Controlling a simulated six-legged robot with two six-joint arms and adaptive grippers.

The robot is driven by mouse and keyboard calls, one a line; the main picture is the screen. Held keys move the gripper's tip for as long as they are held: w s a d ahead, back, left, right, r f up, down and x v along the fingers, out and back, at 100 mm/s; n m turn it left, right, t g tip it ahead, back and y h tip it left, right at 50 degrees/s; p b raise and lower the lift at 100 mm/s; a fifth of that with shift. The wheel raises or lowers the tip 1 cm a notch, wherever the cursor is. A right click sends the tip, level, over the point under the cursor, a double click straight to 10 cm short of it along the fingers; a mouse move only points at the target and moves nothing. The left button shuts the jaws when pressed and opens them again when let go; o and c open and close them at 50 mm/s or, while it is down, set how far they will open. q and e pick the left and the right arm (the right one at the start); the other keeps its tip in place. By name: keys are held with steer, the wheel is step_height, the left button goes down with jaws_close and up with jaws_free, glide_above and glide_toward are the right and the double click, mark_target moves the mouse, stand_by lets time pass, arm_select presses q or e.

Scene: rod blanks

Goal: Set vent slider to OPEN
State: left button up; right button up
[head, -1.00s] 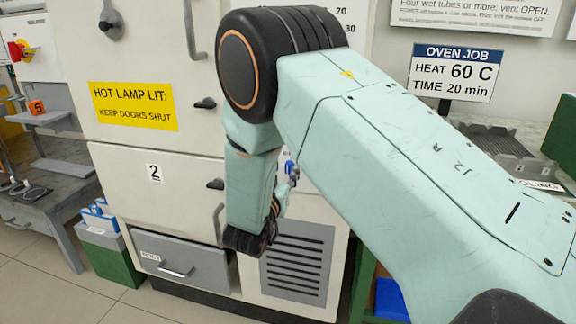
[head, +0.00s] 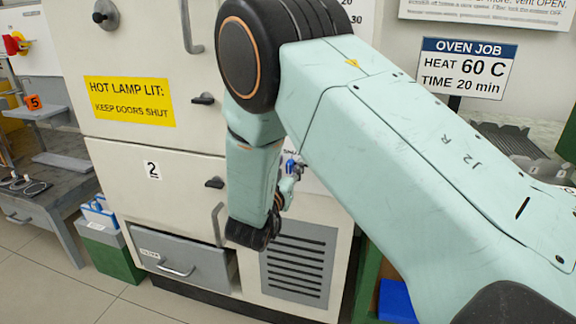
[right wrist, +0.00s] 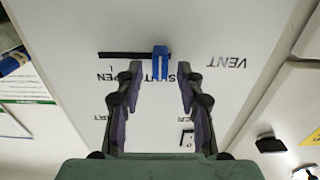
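The vent slider's blue knob (right wrist: 160,62) sits in a black slot (right wrist: 120,55) on a white panel in the right wrist view. The knob is at the right end of the slot there, by the partly hidden SHUT label. The OPEN label (right wrist: 108,77) is below the slot's left part. My right gripper (right wrist: 158,75) is open, with its fingertips on either side of the knob and gaps visible between. In the head view the blue knob (head: 291,168) shows beside my right gripper (head: 288,182), mostly hidden behind my arm. My left gripper is out of view.
The oven cabinet has a louvred grille (head: 297,265) low down, a grey drawer (head: 180,262) and door handles. A yellow hot-lamp sign (head: 130,101) is on its upper door. A shelf unit (head: 40,150) stands left. The floor before the drawer is clear.

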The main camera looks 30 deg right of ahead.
jaws_close()
stand_by(0.6)
